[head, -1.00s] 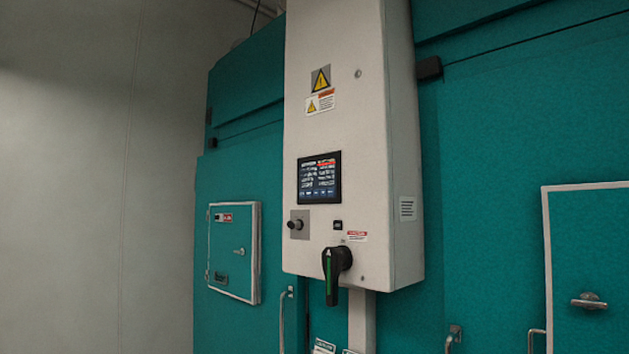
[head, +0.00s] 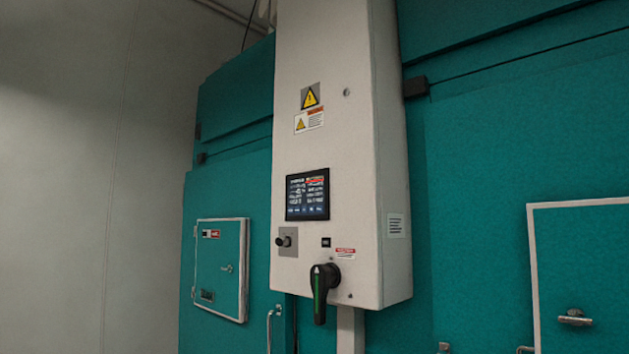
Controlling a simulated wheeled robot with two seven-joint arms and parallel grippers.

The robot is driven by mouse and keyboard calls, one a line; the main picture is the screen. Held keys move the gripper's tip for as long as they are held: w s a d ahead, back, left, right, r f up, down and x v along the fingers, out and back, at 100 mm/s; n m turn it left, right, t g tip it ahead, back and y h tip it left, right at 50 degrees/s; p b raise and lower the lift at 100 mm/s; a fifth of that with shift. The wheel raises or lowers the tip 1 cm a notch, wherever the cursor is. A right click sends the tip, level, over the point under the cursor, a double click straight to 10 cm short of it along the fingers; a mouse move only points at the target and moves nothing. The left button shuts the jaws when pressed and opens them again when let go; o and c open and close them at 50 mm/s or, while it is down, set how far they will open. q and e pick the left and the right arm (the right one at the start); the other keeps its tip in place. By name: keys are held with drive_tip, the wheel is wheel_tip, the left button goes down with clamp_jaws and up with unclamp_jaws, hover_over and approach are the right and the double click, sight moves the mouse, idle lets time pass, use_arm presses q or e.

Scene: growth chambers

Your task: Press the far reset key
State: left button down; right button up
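A tall white control cabinet (head: 326,160) is mounted between teal chamber fronts. Its face carries a dark touch screen (head: 307,194) with lit text and a red bar at its upper right. Below the screen are a black knob on a grey plate (head: 287,241) and a small black key or switch (head: 326,242). Lower down is a black rotary handle (head: 322,288) with a green stripe, pointing down. I cannot tell which of these is the far reset key; no label is readable. Neither of my grippers is in view.
A small framed teal hatch (head: 220,268) is at the left, and a larger framed teal door (head: 582,285) with a metal latch (head: 575,317) is at the right. A bare grey wall (head: 70,180) fills the far left. Nothing visible stands before the cabinet.

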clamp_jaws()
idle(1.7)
